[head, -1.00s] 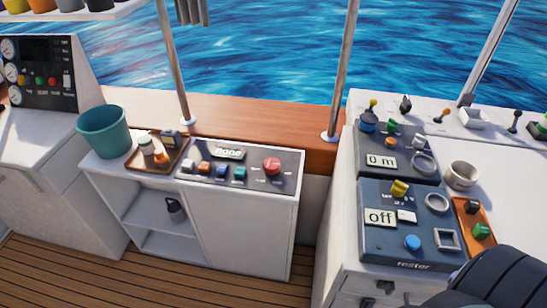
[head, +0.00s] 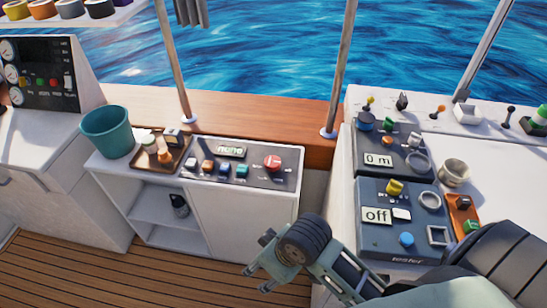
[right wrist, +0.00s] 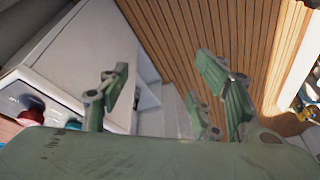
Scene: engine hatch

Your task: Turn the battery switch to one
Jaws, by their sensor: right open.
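A red round knob (head: 272,162) sits at the right end of a dark panel (head: 255,178) on the low white cabinet. The panel's small display (head: 230,151) reads "none". I take the red knob as the battery switch; its pointer position is too small to read. My right gripper (head: 257,277) is open and empty, in front of the cabinet's lower right, below and apart from the knob. In the right wrist view its fingers (right wrist: 163,85) are spread over the floor and cabinet side, and a red knob (right wrist: 30,114) shows at the left edge. My left gripper is not in view.
Several small coloured switches (head: 207,166) line the panel's left. A brown tray (head: 178,160) with small items and a teal bucket (head: 107,130) stand further left. The tester console (head: 385,245), reading "off", stands at right. The wooden floor (head: 60,275) is clear.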

